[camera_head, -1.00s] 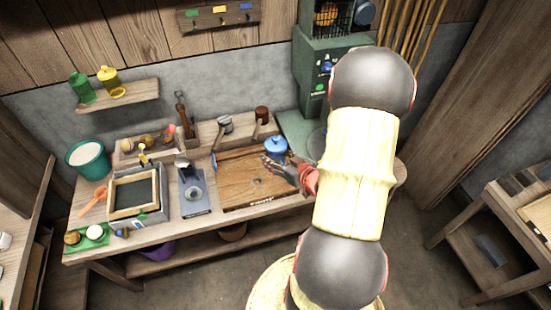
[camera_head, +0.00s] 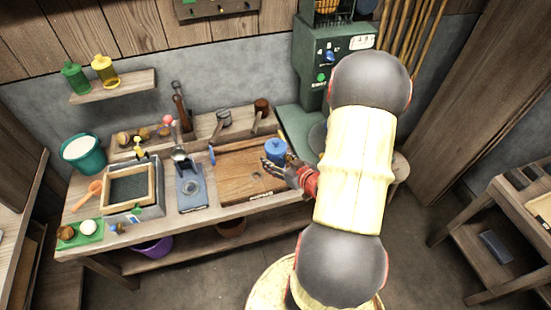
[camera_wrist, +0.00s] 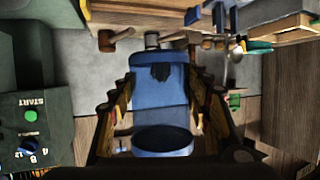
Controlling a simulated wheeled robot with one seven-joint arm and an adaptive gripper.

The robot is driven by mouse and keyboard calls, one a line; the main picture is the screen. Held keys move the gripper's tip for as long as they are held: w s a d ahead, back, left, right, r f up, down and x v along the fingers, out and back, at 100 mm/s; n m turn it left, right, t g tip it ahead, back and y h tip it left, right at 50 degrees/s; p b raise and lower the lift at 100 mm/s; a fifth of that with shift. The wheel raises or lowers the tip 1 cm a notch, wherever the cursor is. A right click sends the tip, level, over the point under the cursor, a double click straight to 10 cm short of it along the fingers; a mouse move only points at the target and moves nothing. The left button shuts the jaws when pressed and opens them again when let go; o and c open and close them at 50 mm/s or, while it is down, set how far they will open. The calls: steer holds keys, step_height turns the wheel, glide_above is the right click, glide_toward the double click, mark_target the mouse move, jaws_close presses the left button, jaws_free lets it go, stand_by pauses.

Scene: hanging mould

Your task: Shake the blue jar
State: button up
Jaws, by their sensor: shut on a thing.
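The blue jar (camera_head: 276,151) is in my gripper (camera_head: 277,167), over the back right part of the wooden board (camera_head: 240,182) in the head view. I cannot tell how far above the board it is. In the wrist view the jar (camera_wrist: 158,90) lies between the two fingers of my gripper (camera_wrist: 160,105), one along each side. My gripper is shut on it. My arm hides the bench to the right of the jar.
A green machine (camera_head: 322,65) with a START button stands behind my arm. Mallets (camera_head: 262,107), a framed screen box (camera_head: 133,190), a blue scale-like device (camera_head: 191,187) and a teal bucket (camera_head: 84,155) are on the bench. The floor in front is mostly clear.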

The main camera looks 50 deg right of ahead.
mark_target(277, 147)
steer(key=shift+r, duration=0.2)
step_height(277, 147, up, 7)
steer(key=p, duration=0.6)
steer(key=shift+r, duration=0.1)
steer(key=shift+f, duration=0.25)
step_height(277, 147, down, 7)
steer(key=b, duration=0.5)
steer(key=shift+r+b, duration=0.1)
steer(key=shift+b, duration=0.2)
steer(key=shift+r, duration=0.1)
step_height(277, 147, up, 7)
steer(key=p, duration=0.6)
steer(key=shift+f, duration=0.2)
step_height(277, 147, down, 7)
steer(key=b, duration=0.5)
steer(key=shift+r+b, duration=0.1)
steer(key=shift+b, duration=0.3)
